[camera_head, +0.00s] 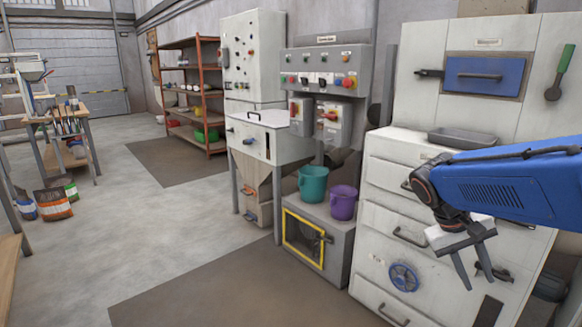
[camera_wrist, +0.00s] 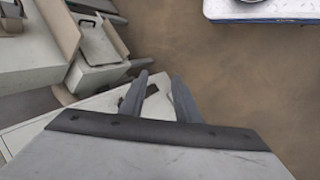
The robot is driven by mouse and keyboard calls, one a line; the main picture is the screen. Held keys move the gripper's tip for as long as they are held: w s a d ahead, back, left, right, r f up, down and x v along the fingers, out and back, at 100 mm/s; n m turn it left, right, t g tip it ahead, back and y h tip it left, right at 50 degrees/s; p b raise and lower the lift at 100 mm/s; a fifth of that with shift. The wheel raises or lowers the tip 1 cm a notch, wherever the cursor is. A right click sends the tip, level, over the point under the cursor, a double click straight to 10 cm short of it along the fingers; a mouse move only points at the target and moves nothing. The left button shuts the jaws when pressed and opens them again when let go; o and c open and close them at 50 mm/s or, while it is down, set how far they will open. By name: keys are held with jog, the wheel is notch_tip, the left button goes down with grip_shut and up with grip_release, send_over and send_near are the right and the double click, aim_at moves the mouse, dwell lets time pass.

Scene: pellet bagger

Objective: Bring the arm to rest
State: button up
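My gripper (camera_head: 476,270) hangs from my blue arm at the right of the head view, fingers pointing down. Its two dark fingers are spread apart with nothing between them. It is in front of the white cabinet (camera_head: 385,245) with drawers and a blue handwheel. Whether it touches the cabinet I cannot tell. In the wrist view the two fingers (camera_wrist: 158,98) also stand apart, with a pale surface and brown floor beyond them.
A teal bucket (camera_head: 312,184) and a purple bucket (camera_head: 343,203) stand on a grey box with a yellow-framed window (camera_head: 304,240). A grey tray (camera_head: 462,138) lies on the cabinet's ledge. Bags (camera_head: 54,204) stand on the floor at left. The middle floor is clear.

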jog(key=s+a+f+n+t+y, duration=0.1)
jog(key=s+a+f+t+y, duration=0.1)
jog(key=s+a, duration=0.3)
jog(key=s+a+f+t+y, duration=0.1)
jog(key=s+a+t+y, duration=0.2)
jog(key=s+a, duration=0.3)
jog(key=shift+s+a+f+n+t+y, duration=0.25)
jog(key=shift+a+f+n+t+y, duration=0.15)
jog(key=shift+a+t, duration=0.4)
jog(key=shift+a, duration=0.1)
